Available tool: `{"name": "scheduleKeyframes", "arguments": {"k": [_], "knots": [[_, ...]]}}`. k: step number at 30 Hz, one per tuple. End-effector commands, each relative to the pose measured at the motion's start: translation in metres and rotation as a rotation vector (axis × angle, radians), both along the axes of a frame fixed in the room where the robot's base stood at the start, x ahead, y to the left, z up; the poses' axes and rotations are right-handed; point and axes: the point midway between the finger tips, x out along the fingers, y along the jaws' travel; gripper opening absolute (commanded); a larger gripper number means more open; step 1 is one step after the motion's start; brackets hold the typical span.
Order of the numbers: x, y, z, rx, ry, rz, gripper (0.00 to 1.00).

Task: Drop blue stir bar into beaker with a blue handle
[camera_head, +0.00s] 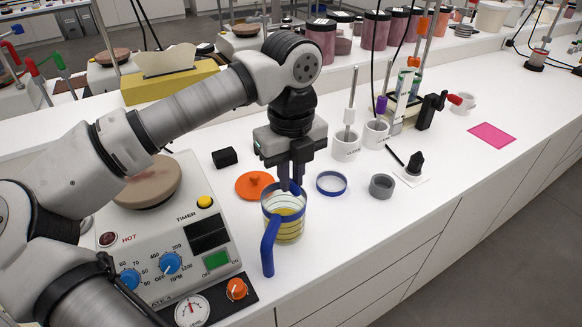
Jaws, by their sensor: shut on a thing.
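The beaker with a blue handle (286,228) stands upright on the white bench at the middle of the head view. It is clear, with a blue rim and yellowish contents or bands low inside. Its blue handle (268,248) points toward the front left. My gripper (291,186) points down over the beaker's mouth, with its fingertips at about the rim in the picture. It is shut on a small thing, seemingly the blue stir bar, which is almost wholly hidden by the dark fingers. I cannot tell how deep the fingertips are in the beaker.
A hotplate stirrer (175,240) stands close at the left. An orange disc (254,185) lies behind the beaker. A blue-rimmed ring (331,183) and a grey ring (382,186) lie to its right. White cups (346,147) stand behind. The bench front at right is clear.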

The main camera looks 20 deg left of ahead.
Motion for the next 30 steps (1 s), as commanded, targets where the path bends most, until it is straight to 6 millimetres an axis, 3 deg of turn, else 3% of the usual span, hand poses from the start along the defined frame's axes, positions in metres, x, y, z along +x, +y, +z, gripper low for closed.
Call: {"name": "scheduleKeyframes", "arguments": {"k": [5,14,15,20,30], "knots": [[0.0,0.0,-0.019,-0.001,0.0,0.0,0.0],[0.0,0.0,-0.021,-0.001,-0.001,0.0,0.0],[0.0,0.0,-0.021,-0.001,-0.001,0.0,0.18],[0.0,0.0,-0.021,0.0,0.0,0.0,0.39],[0.0,0.0,-0.016,0.0,0.0,0.0,0.4]]}}
